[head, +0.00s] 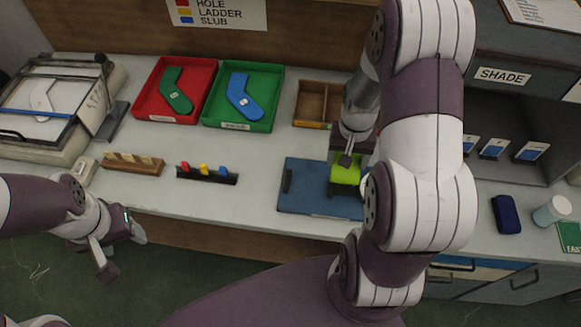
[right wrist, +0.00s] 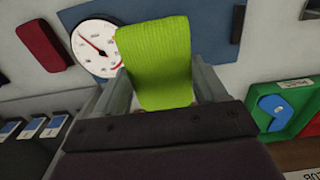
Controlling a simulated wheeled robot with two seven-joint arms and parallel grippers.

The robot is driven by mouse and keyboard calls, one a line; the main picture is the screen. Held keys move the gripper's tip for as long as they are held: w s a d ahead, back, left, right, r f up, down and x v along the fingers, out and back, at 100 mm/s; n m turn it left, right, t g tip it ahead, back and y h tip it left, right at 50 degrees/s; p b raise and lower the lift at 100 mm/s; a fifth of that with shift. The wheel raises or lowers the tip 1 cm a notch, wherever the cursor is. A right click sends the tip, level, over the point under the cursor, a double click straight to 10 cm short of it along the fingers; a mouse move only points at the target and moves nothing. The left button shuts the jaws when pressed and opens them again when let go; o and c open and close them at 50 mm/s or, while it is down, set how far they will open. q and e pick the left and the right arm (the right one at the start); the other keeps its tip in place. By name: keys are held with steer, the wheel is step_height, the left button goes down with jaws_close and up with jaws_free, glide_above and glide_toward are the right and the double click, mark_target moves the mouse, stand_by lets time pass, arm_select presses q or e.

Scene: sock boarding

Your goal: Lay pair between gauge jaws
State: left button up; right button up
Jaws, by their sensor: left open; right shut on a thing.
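The lime-green folded sock pair (head: 345,173) is in my right gripper (head: 346,157), over the blue base plate (head: 297,190) of the gauge. In the right wrist view the pair (right wrist: 156,62) hangs between the two fingers of my right gripper (right wrist: 160,92). The gauge's round white dial (right wrist: 92,45) with a red needle shows beside it. The gauge jaws are hidden by my right arm and the pair; I cannot tell whether the pair touches them. My left gripper (head: 122,253) is open and empty, in front of the bench's left part.
A red tray (head: 143,108) with a green sock shape and a green tray (head: 265,118) with a blue one stand at the back. A wooden divided box (head: 309,112), a rack of coloured tabs (head: 207,174) and a wooden block (head: 133,164) stand nearby. The bench front is clear left of the gauge.

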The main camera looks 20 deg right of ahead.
steer(key=w+a+f, duration=0.1)
steer(key=a+f, duration=0.1)
steer(key=w+a+f, duration=0.1)
steer(key=w+a, duration=0.1)
steer(key=a, duration=0.1)
steer(key=w+a+f+p, duration=0.1)
steer(key=w+a+f, duration=0.1)
steer(key=shift+a+f, duration=0.35)
steer(key=shift+a, duration=0.05)
step_height(320, 180, down, 4)
steer(key=shift+r+p, duration=0.15)
steer(key=shift+p, duration=0.25)
steer(key=shift+f+b, duration=0.3)
steer(key=shift+f, duration=0.45)
steer(key=o, duration=1.1)
steer(key=shift+o, duration=0.2)
steer(key=shift+r, duration=0.1)
